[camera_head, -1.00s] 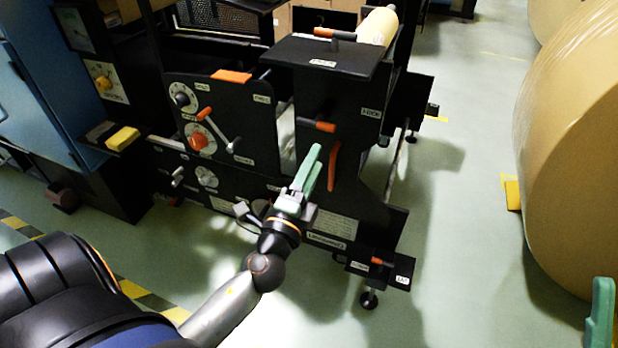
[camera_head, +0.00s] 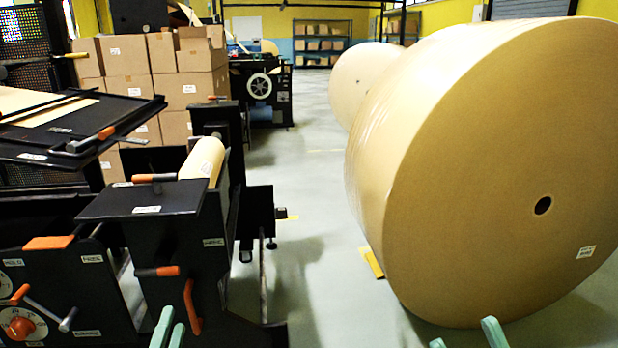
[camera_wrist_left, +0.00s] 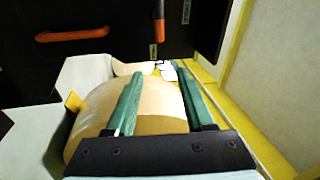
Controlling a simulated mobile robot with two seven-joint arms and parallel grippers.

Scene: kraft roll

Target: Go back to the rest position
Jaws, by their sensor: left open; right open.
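My left gripper (camera_head: 167,328) shows only as green fingertips at the bottom edge, in front of the black machine (camera_head: 150,200) with orange handles. It is open. In the left wrist view its two green fingers (camera_wrist_left: 158,85) stand apart with nothing held between them. My right gripper (camera_head: 467,333) shows only as green fingertips at the bottom edge, in front of the large kraft roll (camera_head: 480,170). It is open and looks empty. Both arms are otherwise out of the head view.
The big roll stands on the floor at right, with a yellow wedge (camera_head: 373,262) at its foot. Another roll (camera_head: 362,80) stands behind it. Stacked cartons (camera_head: 150,60) are at the back left. Clear floor (camera_head: 310,200) runs between the machine and the rolls.

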